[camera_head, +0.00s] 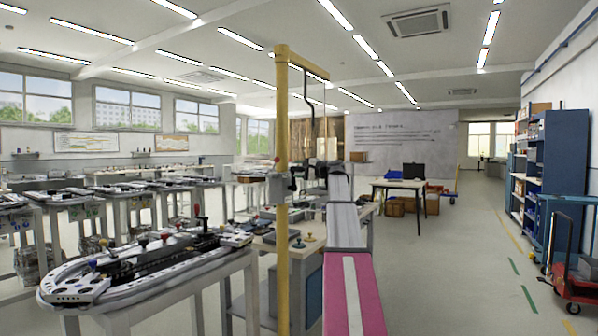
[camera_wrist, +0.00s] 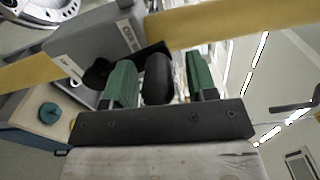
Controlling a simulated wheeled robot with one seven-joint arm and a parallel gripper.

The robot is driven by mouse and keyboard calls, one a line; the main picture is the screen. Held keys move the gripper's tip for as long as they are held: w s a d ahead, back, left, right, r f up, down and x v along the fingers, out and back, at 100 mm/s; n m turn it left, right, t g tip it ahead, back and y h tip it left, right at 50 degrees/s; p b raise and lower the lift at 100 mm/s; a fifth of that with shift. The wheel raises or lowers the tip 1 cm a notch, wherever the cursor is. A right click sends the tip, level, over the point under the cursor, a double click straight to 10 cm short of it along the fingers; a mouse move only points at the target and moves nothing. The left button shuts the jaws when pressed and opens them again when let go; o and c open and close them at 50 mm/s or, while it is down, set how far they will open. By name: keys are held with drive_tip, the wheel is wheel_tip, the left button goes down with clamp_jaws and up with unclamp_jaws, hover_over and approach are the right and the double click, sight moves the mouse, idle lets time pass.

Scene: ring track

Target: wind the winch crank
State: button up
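The winch (camera_head: 279,187) is a grey box mounted on a yellow post (camera_head: 282,110), partly hidden by the post in the head view. In the wrist view the winch's grey housing (camera_wrist: 100,40) with a white label fills the upper left. A black crank grip (camera_wrist: 158,80) stands between the two green fingers of my gripper (camera_wrist: 160,70). A gap shows on both sides of the grip, so the fingers are open around it and not pressed on it. In the head view my gripper (camera_head: 314,178) is beside the post, small and dark; its fingers are hard to make out there.
A boom (camera_head: 305,64) tops the post, with a black line hanging down. A track table (camera_head: 150,265) stands at left, a wooden workbench (camera_head: 290,246) behind the post. A blue shelf (camera_head: 565,165) and red cart (camera_head: 578,285) are at right.

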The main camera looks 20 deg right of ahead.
drive_tip(key=v, duration=1)
drive_tip(key=shift+s+d, duration=0.25)
drive_tip(key=shift+s, duration=0.1)
